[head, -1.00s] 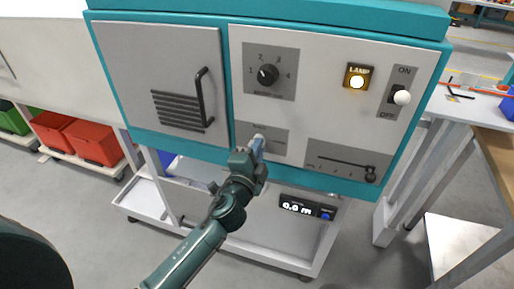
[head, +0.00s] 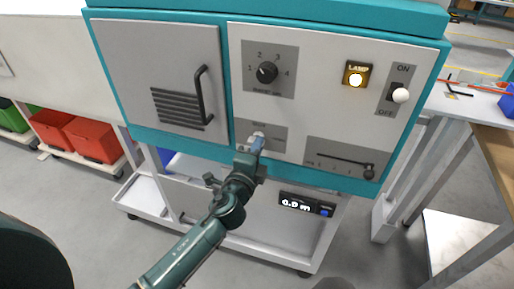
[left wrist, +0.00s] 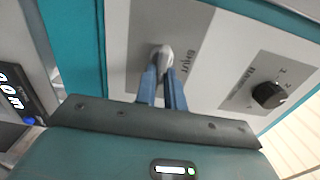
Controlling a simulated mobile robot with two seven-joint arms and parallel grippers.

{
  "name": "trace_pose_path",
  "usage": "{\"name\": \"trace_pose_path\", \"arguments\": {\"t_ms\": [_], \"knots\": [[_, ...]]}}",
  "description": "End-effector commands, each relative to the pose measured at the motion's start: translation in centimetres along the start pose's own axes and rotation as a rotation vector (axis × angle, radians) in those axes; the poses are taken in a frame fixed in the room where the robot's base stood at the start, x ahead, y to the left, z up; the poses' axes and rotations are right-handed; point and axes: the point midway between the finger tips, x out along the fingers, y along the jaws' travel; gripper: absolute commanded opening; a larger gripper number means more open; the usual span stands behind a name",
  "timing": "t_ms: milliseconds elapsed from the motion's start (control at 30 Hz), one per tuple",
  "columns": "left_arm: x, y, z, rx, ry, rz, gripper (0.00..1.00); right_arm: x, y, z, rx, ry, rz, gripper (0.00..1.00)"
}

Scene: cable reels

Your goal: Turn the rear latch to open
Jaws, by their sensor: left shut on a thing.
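A pale grey lever (head: 259,135) sits on a grey plate (head: 277,131) low on the white front panel, below the rotary dial. In the left wrist view, the lever's rounded end (left wrist: 164,52) shows just beyond the two blue fingertips (left wrist: 161,76). The fingers hide its lower part. I see nothing plainly marked as a rear latch. My right gripper is not in view.
The panel also has a numbered dial (head: 267,72), a lit lamp (head: 356,79), an ON/OFF toggle (head: 400,95) and a slider (head: 368,172). A door with a black handle (head: 204,94) is to the left. A display (head: 306,204) and a cart shelf (head: 145,198) are below.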

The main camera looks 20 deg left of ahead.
Motion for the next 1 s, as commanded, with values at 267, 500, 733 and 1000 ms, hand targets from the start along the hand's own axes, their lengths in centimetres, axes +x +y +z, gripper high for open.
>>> {"name": "trace_pose_path", "arguments": {"t_ms": [267,500,733,1000], "knots": [[0.0,0.0,0.0,0.003,0.001,0.000,0.25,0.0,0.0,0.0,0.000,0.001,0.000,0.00],[0.0,0.0,0.0,0.001,0.000,0.000,0.33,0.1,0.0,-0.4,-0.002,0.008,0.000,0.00],[-1.0,0.1,0.0,0.000,0.000,0.001,0.33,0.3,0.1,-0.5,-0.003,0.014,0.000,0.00],[-6.7,0.4,0.0,-0.001,0.001,0.003,0.33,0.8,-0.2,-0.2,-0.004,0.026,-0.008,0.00]]}}
